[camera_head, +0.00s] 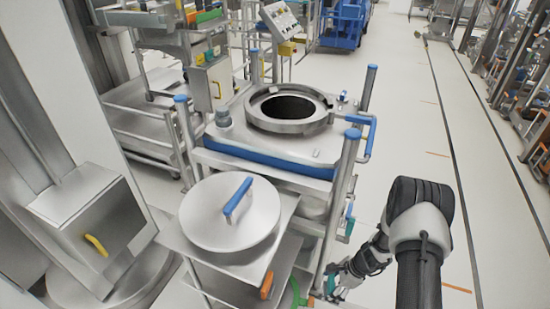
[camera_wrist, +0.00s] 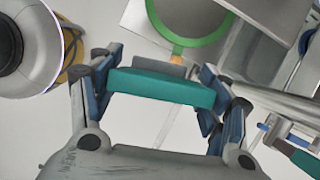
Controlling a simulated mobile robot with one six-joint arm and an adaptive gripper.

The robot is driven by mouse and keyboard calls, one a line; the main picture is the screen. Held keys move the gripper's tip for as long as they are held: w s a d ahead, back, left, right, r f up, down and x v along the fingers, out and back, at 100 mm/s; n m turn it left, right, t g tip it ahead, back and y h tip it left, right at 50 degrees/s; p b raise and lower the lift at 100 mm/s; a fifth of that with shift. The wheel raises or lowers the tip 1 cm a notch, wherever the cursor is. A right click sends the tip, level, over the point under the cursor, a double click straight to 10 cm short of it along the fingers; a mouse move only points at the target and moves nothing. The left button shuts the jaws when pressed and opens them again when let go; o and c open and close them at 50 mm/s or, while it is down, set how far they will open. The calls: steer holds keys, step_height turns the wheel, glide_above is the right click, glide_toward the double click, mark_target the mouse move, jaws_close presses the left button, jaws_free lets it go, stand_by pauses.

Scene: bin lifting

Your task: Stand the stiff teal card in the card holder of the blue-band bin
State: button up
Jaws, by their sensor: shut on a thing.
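My gripper (camera_head: 338,277) is low at the right side of the blue-band bin (camera_head: 265,162). In the wrist view my gripper (camera_wrist: 160,90) is shut on the stiff teal card (camera_wrist: 160,87), which spans crosswise between the blue-padded fingers. A small part of the teal card (camera_head: 331,284) shows at the fingers in the head view. The bin has a round dark opening and a blue band along its front. Another teal piece (camera_head: 349,220) shows on the bin's right side, higher than my gripper. I cannot make out the card holder for certain.
A round metal lid (camera_head: 205,215) with a blue handle lies on a shelf in front of the bin. A metal post (camera_head: 343,190) stands at the bin's right corner, close to my gripper. A green ring (camera_wrist: 208,38) is beyond the card. Floor (camera_head: 430,120) to the right is clear.

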steer(key=w+a+r+n+g+h, duration=0.1)
steer(key=a+r+n+g, duration=0.1)
steer(key=a+r+n, duration=0.4)
steer(key=a+r+n+g, duration=0.1)
steer(key=r+n, duration=0.2)
steer(key=r, duration=0.5)
steer(key=s+r+n+g+h, duration=0.1)
steer(key=s+r+n, duration=0.1)
steer(key=r+n, duration=0.3)
steer(key=s+d+r+n+g+h, duration=0.1)
steer(key=r+n, duration=0.4)
steer(key=r, duration=0.6)
steer(key=shift+s+d+n+h, duration=0.3)
steer(key=shift+s+n+h, duration=0.1)
steer(key=shift+s+h, duration=0.45)
steer(key=shift+r, duration=0.1)
steer(key=shift+s, duration=0.1)
